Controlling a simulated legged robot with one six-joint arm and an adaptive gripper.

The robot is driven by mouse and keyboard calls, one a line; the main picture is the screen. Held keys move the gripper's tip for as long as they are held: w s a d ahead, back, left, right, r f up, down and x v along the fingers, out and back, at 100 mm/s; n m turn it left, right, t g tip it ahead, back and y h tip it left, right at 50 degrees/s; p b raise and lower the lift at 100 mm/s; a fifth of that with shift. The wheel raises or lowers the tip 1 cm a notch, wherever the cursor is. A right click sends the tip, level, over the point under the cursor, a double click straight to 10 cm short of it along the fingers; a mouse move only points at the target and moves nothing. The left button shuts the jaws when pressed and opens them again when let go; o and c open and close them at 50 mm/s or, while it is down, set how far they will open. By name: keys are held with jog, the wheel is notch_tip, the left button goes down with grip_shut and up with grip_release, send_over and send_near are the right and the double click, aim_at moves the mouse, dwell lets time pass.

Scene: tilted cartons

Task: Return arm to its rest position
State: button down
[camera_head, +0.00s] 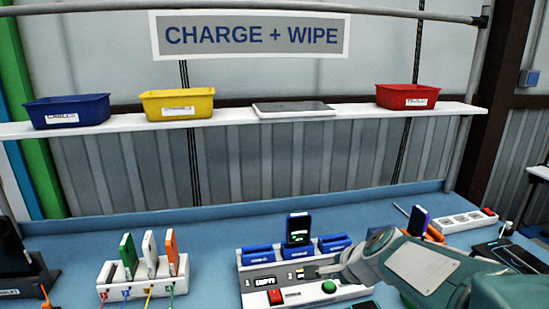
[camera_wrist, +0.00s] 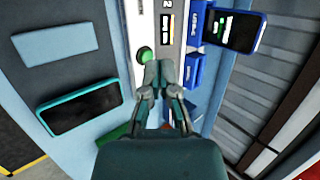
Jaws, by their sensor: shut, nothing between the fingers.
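My gripper (camera_head: 322,270) is at the end of my teal and grey arm (camera_head: 420,265), which reaches in from the lower right. It is low over the right part of the white charging station (camera_head: 250,285). In the wrist view the fingers of my gripper (camera_wrist: 160,68) are together and hold nothing. A green button (camera_head: 329,287) is close to the fingertips and shows beside them in the wrist view (camera_wrist: 145,55). Whether the fingers touch the station is not clear. A dark phone (camera_head: 298,228) stands upright in the station's middle blue cradle; the cradles beside it look empty.
A white rack (camera_head: 115,289) holds upright green, white and orange devices at left. A power strip (camera_head: 460,222) lies at right. A teal-edged device (camera_wrist: 80,105) lies flat on the bench. A shelf (camera_head: 225,117) behind carries blue, yellow and red bins. Bench behind the station is clear.

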jog(key=s+d+r+n+g+h, duration=0.1)
jog(key=s+n+h, duration=0.1)
jog(key=s+n, duration=0.5)
jog(key=s+d+n+h, duration=0.2)
jog(key=s+n, duration=0.5)
jog(key=s, duration=0.7)
jog(key=shift+s+r+g, duration=0.15)
jog(key=shift+r+g, duration=0.2)
jog(key=shift+g, duration=0.05)
dwell(5.5)
